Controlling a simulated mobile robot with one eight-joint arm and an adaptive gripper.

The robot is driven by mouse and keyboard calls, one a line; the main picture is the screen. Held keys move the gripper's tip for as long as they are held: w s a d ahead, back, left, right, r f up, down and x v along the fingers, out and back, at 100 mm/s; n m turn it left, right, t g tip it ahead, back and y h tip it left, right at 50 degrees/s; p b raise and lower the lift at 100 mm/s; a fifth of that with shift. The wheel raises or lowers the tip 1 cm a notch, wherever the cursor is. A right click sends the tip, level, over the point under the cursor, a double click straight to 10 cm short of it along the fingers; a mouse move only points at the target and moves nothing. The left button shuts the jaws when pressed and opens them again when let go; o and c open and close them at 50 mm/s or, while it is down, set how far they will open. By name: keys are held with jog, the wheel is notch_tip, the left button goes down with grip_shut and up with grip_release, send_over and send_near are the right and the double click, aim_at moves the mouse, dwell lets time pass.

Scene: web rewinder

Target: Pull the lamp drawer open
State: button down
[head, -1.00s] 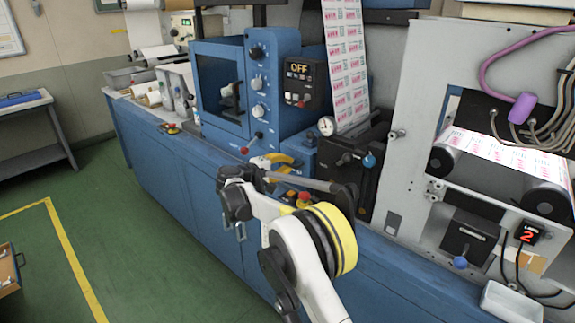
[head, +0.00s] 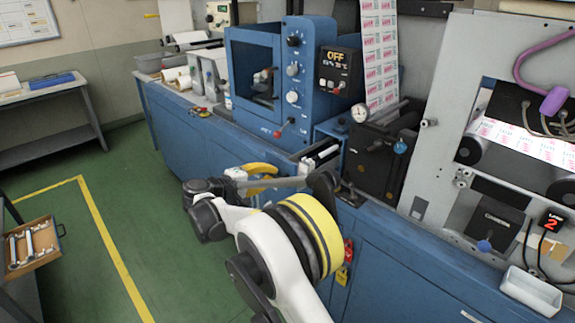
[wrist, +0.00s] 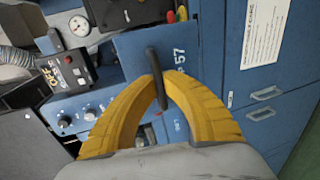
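The drawer front (wrist: 190,50) is a blue panel in the wrist view, with white lettering including "57". A dark bar handle (wrist: 154,58) stands out from it. My gripper (wrist: 161,88) has its curved yellow fingers closed in on both sides of the handle. In the head view my gripper (head: 260,178) is at the machine's front, left of the yellow-banded arm joint. The drawer front and handle are hidden there behind my arm, so I cannot tell how far the drawer stands out.
The blue cabinet (head: 190,125) runs along the machine, with the control box reading OFF (head: 338,68) above. A white tray (head: 532,292) lies on the ledge at right. A wooden box of tools (head: 32,247) is at lower left. Green floor (head: 150,195) in front is clear.

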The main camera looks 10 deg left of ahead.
jog(key=f+v, duration=0.2)
jog(key=v, duration=1.1)
jog(key=shift+s+f, duration=0.2)
jog(key=shift+f, duration=0.2)
jog(key=shift+a, duration=0.1)
jog(key=c, duration=1.5)
grip_release()
jog(key=v, duration=1.2)
